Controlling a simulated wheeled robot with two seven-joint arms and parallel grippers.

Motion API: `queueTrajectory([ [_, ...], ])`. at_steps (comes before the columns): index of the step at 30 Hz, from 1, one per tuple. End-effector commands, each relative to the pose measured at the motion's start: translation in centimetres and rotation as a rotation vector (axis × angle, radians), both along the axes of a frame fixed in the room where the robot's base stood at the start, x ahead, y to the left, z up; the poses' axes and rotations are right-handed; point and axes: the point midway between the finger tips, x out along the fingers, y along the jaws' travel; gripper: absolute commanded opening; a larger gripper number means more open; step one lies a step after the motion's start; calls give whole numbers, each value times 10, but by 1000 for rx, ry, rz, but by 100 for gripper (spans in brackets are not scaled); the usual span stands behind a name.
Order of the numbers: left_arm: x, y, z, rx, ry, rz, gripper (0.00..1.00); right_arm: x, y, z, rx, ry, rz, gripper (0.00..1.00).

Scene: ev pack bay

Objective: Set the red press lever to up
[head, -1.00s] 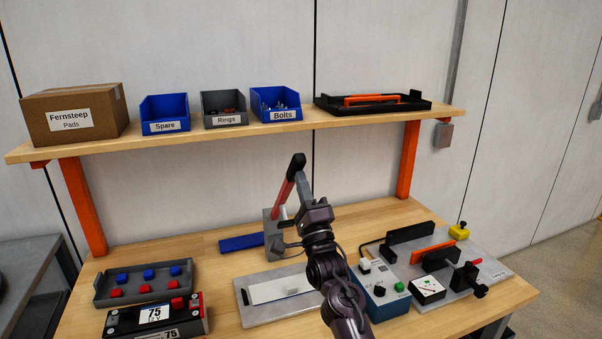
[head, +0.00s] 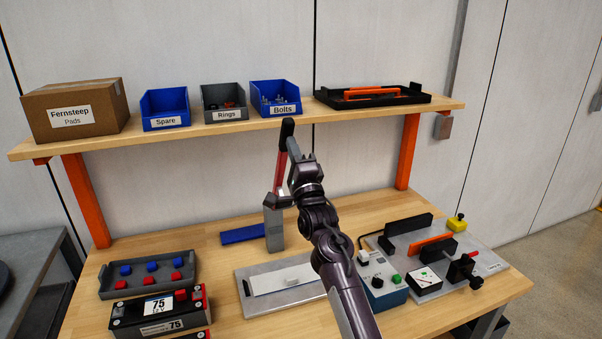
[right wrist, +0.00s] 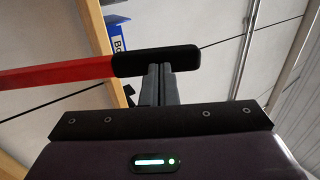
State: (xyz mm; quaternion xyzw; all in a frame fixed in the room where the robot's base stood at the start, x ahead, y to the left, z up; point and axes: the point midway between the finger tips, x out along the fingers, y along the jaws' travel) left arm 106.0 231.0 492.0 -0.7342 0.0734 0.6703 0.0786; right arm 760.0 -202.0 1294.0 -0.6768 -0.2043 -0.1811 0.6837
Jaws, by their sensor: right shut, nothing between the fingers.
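The red press lever (head: 281,168) stands nearly upright on its grey press post (head: 274,232), with its black grip at the top leaning slightly right. My right gripper (head: 291,144) is shut and empty, with its fingertips at the black grip. In the right wrist view, the lever's red bar (right wrist: 60,74) runs in from the left. Its black grip lies across the tips of my shut right gripper (right wrist: 160,72), seemingly touching them and not between them. The lever's pivot is partly hidden by my right wrist. My left gripper is not in view.
The shelf (head: 230,131) with a blue Bolts bin (head: 282,112) is behind the lever grip. On the bench are a white-topped plate (head: 255,302), a blue control box (head: 384,294), a tray of red and blue pieces (head: 108,291) and a black battery module (head: 130,321).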

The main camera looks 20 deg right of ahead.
Motion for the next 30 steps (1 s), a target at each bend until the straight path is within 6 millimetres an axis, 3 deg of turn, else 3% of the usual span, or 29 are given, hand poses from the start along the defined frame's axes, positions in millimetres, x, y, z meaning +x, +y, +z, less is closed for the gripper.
queueTrajectory([
  [1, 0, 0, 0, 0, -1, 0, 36, 13, 0, 13, 2, -8, 0, 0],
  [6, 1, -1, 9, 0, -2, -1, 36, 48, 2, 37, -1, 67, 1, 0],
  [15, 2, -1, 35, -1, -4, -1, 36, 92, 4, 56, -9, 263, 1, 0],
  [21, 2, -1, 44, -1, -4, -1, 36, 107, 4, 58, -12, 347, 0, 0],
  [30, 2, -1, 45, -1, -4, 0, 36, 112, 4, 55, -13, 378, 0, 0],
])
